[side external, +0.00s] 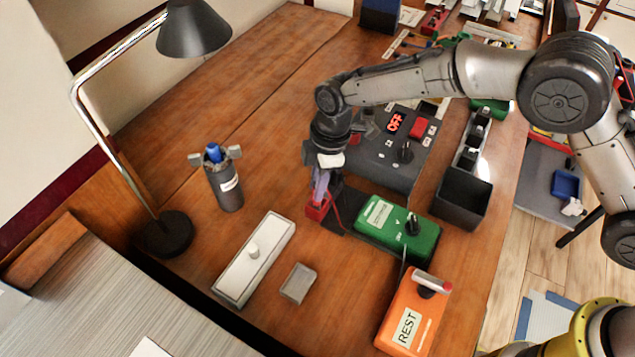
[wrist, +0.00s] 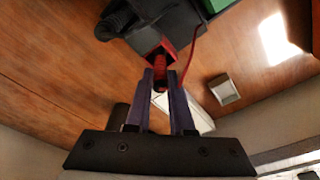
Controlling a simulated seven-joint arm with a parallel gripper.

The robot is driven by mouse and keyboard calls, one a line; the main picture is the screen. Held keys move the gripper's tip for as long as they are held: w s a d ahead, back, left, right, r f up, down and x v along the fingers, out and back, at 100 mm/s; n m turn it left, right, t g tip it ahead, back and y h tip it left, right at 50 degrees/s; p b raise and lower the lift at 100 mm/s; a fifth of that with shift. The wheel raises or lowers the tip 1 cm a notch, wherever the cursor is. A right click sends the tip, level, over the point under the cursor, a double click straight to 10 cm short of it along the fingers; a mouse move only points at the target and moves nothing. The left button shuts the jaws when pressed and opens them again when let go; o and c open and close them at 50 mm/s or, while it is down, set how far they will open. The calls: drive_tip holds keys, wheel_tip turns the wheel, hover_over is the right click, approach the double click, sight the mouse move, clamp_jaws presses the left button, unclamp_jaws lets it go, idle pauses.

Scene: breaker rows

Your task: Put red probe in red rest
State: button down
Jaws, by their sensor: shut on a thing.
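My gripper (side external: 320,188) points down with its purple fingers shut on the red probe. In the wrist view the fingers (wrist: 161,80) close around the red probe (wrist: 160,78), which has a dark end. The red rest (side external: 317,211) is a small red block directly below the fingers; it also shows in the wrist view (wrist: 152,46). The probe is lined up with the rest and looks at or partly in it, but the fingers hide how deep it sits. A thin red lead runs from the probe toward the green meter (side external: 372,228).
A dark panel (side external: 385,172) reading OFF and a black bin (side external: 462,196) stand behind.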

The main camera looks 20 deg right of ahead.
drive_tip(key=shift+f, duration=0.1)
drive_tip(key=c, duration=0.8)
unclamp_jaws()
drive_tip(key=shift+d+r, duration=0.3)
drive_tip(key=shift+r, duration=1.75)
drive_tip(key=shift+d+r, duration=0.3)
drive_tip(key=shift+r, duration=1.75)
drive_tip(key=shift+d+r, duration=0.3)
drive_tip(key=shift+r, duration=1.75)
